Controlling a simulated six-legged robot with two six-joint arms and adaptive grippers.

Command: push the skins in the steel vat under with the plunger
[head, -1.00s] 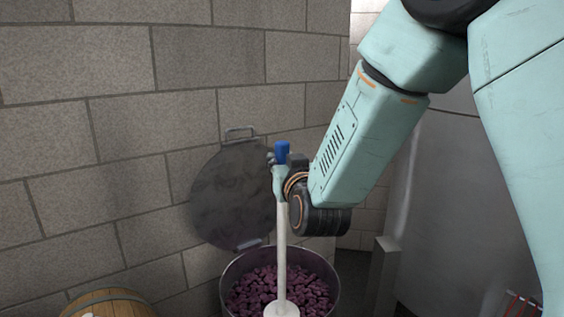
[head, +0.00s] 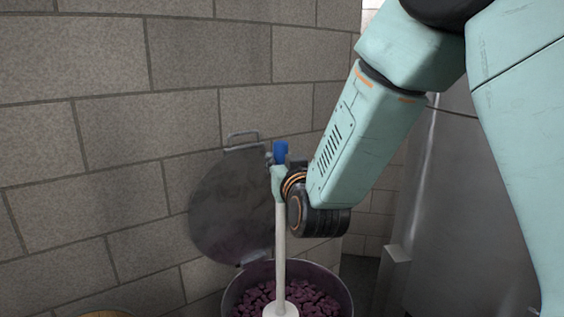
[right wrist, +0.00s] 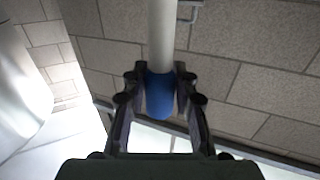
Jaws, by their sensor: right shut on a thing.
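The plunger (head: 281,240) has a pale shaft, a blue grip at the top and a white disc at its lower end. It hangs upright in front of the steel vat (head: 347,283). The disc shows in front of the purple skins (head: 318,297); I cannot tell whether it touches them. My right gripper (head: 280,170) is shut on the plunger near the blue grip. In the right wrist view its fingers (right wrist: 160,88) close around the plunger at the blue grip (right wrist: 160,98). My left gripper is not in view.
A round grey lid (head: 233,205) with a handle stands open behind the vat, against the block wall (head: 95,130). The top of a wooden barrel (head: 107,314) shows at the lower left. A large grey tank (head: 455,200) stands at the right.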

